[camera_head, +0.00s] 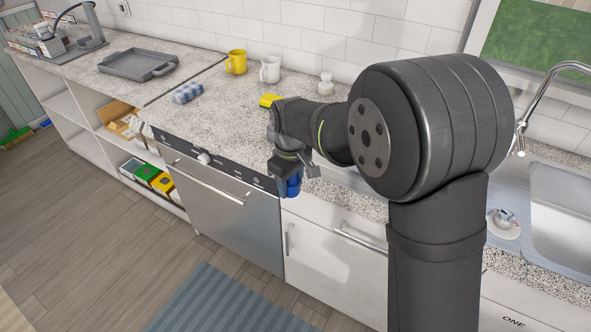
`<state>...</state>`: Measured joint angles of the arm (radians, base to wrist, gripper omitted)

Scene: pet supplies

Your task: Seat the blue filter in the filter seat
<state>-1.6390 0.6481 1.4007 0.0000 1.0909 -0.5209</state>
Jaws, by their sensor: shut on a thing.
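My gripper (292,176) hangs in front of the counter's front edge, pointing down. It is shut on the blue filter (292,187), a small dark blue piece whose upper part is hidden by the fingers. The filter is held in the air in front of the white cabinet and beside the dishwasher. I cannot make out the filter seat for certain. A small white stacked piece (325,84) stands on the counter behind my arm, and a round pale piece (503,223) is at the sink on the right; I cannot tell whether either is the seat.
A yellow mug (236,62), a white mug (270,69), a blue-grey cluster (187,93) and a yellow block (269,100) are on the counter. A grey tray (138,65) lies farther left. The faucet (548,90) rises at right. My arm hides part of the counter.

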